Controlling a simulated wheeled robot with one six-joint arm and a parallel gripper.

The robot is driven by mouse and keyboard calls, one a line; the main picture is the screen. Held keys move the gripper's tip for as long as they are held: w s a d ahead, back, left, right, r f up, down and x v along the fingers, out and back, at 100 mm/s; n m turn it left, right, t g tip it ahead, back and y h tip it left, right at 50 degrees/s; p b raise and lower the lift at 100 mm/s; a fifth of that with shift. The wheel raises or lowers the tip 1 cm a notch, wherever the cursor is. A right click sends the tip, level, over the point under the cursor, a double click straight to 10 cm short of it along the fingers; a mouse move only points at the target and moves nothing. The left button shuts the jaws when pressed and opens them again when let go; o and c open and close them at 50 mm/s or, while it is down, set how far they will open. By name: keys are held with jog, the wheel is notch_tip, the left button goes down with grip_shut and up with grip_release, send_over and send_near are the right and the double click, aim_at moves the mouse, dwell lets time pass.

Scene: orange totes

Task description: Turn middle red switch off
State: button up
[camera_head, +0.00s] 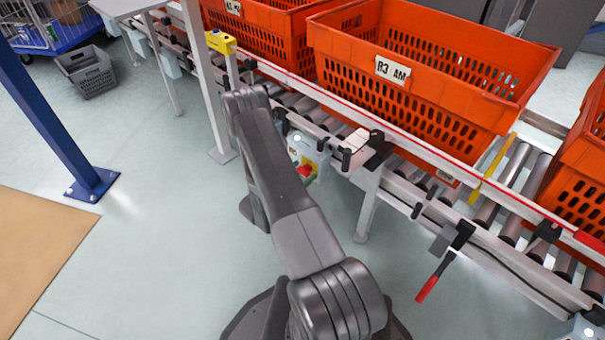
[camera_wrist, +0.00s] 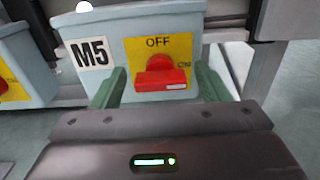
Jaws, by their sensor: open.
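The red switch (camera_wrist: 161,73) is on a yellow plate (camera_wrist: 185,47) marked OFF at the top and ON at the right. The plate is on a pale blue-grey box labelled M5 in the wrist view. The switch's handle lies sideways, with its white mark at the right, by ON. My gripper (camera_wrist: 162,80) is open, its green fingers on either side of the switch with gaps between. In the head view, a red switch (camera_head: 305,170) shows on a box under the conveyor, beside my arm; my gripper is hidden there.
Another box (camera_wrist: 22,60) with a red switch, partly cut off, is at the left in the wrist view. The conveyor rail (camera_head: 400,166) runs above the switch box. Orange totes (camera_head: 425,115) stand on the rollers. A red-handled lever (camera_head: 428,288) hangs off the rail at right.

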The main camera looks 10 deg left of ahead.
jog(key=shift+w+d, duration=0.2)
jog(key=shift+w, duration=0.1)
jog(key=shift+c, duration=0.2)
jog(key=c, duration=1)
jog(key=shift+o, duration=0.2)
